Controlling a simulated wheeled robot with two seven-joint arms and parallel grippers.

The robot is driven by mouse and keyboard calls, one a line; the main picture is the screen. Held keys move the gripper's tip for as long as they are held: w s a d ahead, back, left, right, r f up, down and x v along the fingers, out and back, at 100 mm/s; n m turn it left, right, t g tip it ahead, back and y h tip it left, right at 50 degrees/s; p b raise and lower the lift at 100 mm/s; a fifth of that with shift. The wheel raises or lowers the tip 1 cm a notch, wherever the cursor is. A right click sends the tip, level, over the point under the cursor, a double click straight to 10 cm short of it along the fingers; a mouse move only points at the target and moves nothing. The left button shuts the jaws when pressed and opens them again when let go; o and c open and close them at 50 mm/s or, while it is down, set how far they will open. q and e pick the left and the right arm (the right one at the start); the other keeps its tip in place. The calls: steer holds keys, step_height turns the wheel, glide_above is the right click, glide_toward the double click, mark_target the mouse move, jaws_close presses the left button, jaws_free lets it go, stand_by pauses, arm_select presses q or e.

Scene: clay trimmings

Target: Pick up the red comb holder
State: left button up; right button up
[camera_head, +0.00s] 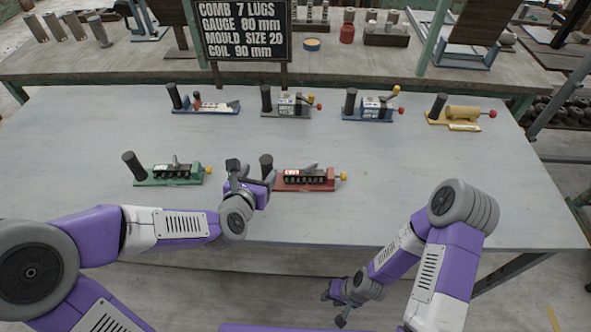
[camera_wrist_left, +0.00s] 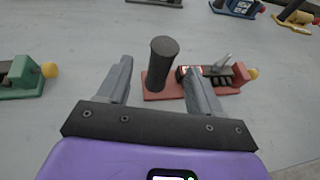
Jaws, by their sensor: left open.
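The red comb holder (camera_head: 308,188) lies on the near middle of the grey table, with a dark upright handle at its left end, a black toothed row and a yellow knob at its right end. My left gripper (camera_head: 252,170) is open just left of this holder. In the left wrist view the red holder (camera_wrist_left: 158,96) is ahead, its dark handle (camera_wrist_left: 161,65) seen between the open fingers (camera_wrist_left: 160,85); the right finger overlaps part of the body. I see no contact. My right gripper (camera_head: 342,304) hangs low in front of the table edge; its jaws are unclear.
A green comb holder (camera_head: 170,178) stands left of my left gripper. A back row has blue (camera_head: 215,108), grey (camera_head: 290,107), another blue (camera_head: 372,108) and yellow (camera_head: 460,116) tools. A black sign (camera_head: 244,30) stands behind. The table right of the red holder is clear.

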mark_target(265, 169)
arm_select(q)
steer(key=shift+w+d+f+p, duration=0.2)
steer(key=shift+w+f+p, duration=0.3)
steer(key=shift+p, duration=1.45)
steer(key=shift+w+d+f, duration=0.1)
steer(key=shift+w+f, duration=0.1)
steer(key=shift+w, duration=0.25)
steer(key=b+x, duration=0.1)
steer(key=x, duration=0.2)
steer(key=shift+w+d+f, duration=0.1)
steer(key=shift+w+f, duration=0.15)
steer(key=shift+w, duration=0.05)
steer(key=shift+w+f, duration=0.1)
steer(key=shift+w, duration=0.25)
jaws_close()
